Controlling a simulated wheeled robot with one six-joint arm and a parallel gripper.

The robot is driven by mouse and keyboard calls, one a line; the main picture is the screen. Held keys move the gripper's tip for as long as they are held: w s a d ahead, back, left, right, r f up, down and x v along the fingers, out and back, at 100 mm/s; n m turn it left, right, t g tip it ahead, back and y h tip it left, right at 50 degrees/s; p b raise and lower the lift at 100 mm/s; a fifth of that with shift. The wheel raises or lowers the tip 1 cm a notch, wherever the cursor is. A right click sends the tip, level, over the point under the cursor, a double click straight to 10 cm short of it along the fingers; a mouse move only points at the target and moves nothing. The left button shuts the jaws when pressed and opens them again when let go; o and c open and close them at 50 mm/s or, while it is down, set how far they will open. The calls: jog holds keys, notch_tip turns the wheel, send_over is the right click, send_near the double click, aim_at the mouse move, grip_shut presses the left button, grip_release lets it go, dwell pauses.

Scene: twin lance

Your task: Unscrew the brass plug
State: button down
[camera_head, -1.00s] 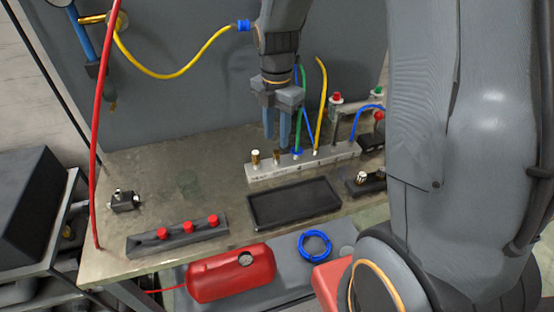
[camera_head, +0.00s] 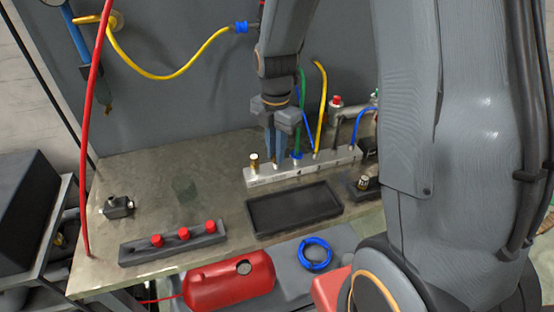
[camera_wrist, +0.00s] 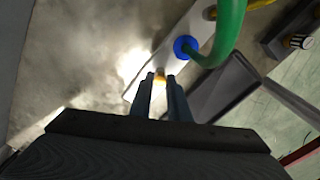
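The manifold block (camera_head: 318,168) is a pale metal bar on the bench with fittings and hoses along its top. A brass plug (camera_wrist: 160,76) shows between my fingertips in the wrist view; in the head view my fingers mostly hide it. My gripper (camera_head: 275,154) points down over the block's left part. It also shows in the wrist view (camera_wrist: 160,80), its two fingers apart, one on each side of the plug. I cannot tell whether they touch it. Another brass-coloured fitting with a pale top (camera_head: 254,162) stands at the block's left end.
A green hose with a blue collar (camera_wrist: 186,47) rises close to my gripper's right. Yellow and blue hoses stand farther right. A black tray (camera_head: 295,209) lies in front of the block. A dark rack with red caps (camera_head: 184,236) is at front left. Bench left of the block is mostly clear.

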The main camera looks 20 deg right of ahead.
jog(key=c, duration=1.9)
grip_release()
jog(key=shift+o, duration=0.2)
jog(key=m+p, duration=0.1)
jog(key=m, duration=0.2)
jog(key=shift+r, duration=0.1)
jog(key=m+p, duration=0.1)
jog(key=m, duration=0.2)
jog(key=shift+m, duration=0.4)
jog(key=m+p, duration=0.1)
jog(key=m, duration=0.2)
jog(key=shift+m+p, duration=0.3)
jog(key=shift+m, duration=0.1)
jog(key=m, duration=0.3)
jog(key=shift+p, duration=0.35)
